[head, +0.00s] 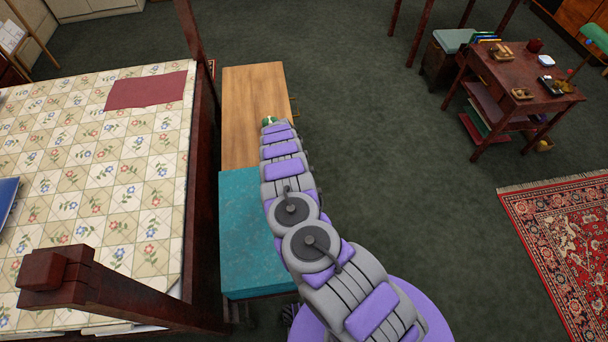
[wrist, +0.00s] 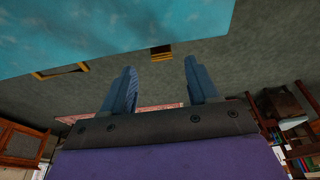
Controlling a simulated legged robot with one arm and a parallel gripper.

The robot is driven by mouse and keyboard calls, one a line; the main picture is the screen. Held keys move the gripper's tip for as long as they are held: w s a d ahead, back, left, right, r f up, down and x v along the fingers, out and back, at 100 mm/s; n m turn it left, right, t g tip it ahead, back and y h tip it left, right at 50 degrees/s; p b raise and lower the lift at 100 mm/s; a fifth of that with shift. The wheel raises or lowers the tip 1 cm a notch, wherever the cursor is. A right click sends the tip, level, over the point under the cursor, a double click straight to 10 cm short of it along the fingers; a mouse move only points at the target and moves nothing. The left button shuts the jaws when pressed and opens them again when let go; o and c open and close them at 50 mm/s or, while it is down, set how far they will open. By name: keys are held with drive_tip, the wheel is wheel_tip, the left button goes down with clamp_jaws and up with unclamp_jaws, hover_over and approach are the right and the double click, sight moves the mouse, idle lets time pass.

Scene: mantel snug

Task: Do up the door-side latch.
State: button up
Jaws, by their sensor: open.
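A long low chest stands beside the bed, with a bare wooden top (head: 252,92) at its far part and a teal cover (head: 245,225) on its near part. In the wrist view, two dark, yellow-edged brass fittings, one in the middle (wrist: 162,53) and one at left (wrist: 62,71), show along the edge of a teal surface (wrist: 110,30). I cannot tell which is the door-side latch. My gripper (wrist: 160,68) is open and empty, with the middle fitting beyond its fingertips. My arm hides part of the chest.
The bed (head: 130,160) with its dark wooden posts stands close along the chest's left side. Green carpet (head: 400,180) is free to the right. A small red-brown table (head: 520,75) with trays is at the upper right, and a patterned rug (head: 565,240) lies at right.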

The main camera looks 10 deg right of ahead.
drive_tip(key=p+v, duration=0.1)
drive_tip(key=v, duration=0.9)
drive_tip(key=shift+r, duration=0.15)
drive_tip(key=shift+d+f, duration=0.2)
drive_tip(key=shift+d, duration=0.05)
drive_tip(key=shift+c, duration=1.4)
drive_tip(key=d+f+y+b, duration=0.1)
drive_tip(key=d, duration=0.2)
drive_tip(key=d+f+g+y+b, duration=0.1)
drive_tip(key=d+f+y+b, duration=0.1)
drive_tip(key=d, duration=0.2)
drive_tip(key=d+f+y+b, duration=0.1)
drive_tip(key=d+f+y, duration=0.1)
drive_tip(key=d, duration=0.1)
drive_tip(key=shift+s+d+f+m+g+b, duration=0.25)
drive_tip(key=shift+d+m+g+b, duration=0.05)
drive_tip(key=shift+d+g, duration=0.1)
clamp_jaws()
drive_tip(key=d+t+y+b, duration=0.1)
drive_tip(key=d+y+b, duration=0.2)
drive_tip(key=d, duration=0.4)
drive_tip(key=shift+w+n+t+y, duration=0.4)
drive_tip(key=shift+y, duration=0.5)
